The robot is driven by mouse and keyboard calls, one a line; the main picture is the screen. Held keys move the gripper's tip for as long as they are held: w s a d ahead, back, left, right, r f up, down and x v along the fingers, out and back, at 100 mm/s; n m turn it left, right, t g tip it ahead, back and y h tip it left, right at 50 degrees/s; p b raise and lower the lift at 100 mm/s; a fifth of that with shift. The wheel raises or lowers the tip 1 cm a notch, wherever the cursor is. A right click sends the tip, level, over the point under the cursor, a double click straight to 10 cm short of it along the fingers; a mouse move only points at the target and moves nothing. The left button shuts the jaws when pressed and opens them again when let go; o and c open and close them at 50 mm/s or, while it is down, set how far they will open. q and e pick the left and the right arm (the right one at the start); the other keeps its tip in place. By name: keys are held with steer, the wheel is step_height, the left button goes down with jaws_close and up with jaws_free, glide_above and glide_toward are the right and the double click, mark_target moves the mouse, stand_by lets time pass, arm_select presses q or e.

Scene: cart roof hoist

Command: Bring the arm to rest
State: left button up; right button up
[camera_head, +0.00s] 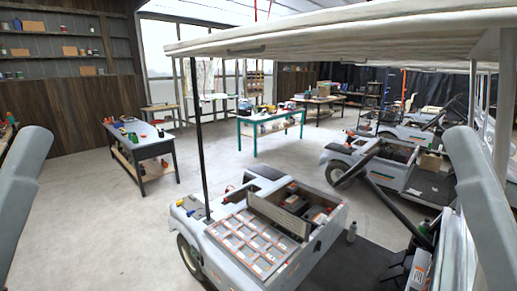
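Two of my grey arm links show, one at the left edge and one at the right. Neither gripper is visible, so I cannot see fingers or anything held. A white golf cart (190,215) stands in the lower middle with its rear bay open, showing a gridded tray (240,240) and an upright panel (279,215). A long pale cart roof (350,42) spans the upper right above it. A thin black post (198,130) rises from the cart toward the roof. My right arm link overlaps part of the right side of the scene.
More carts (385,160) stand at the right. A dark workbench (150,148) with small items is at the left, and a green-framed table (270,118) is in the middle. A small bottle (351,232) stands beside the near cart. The floor (85,225) at left is clear.

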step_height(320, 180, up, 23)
steer(key=p, duration=1.9)
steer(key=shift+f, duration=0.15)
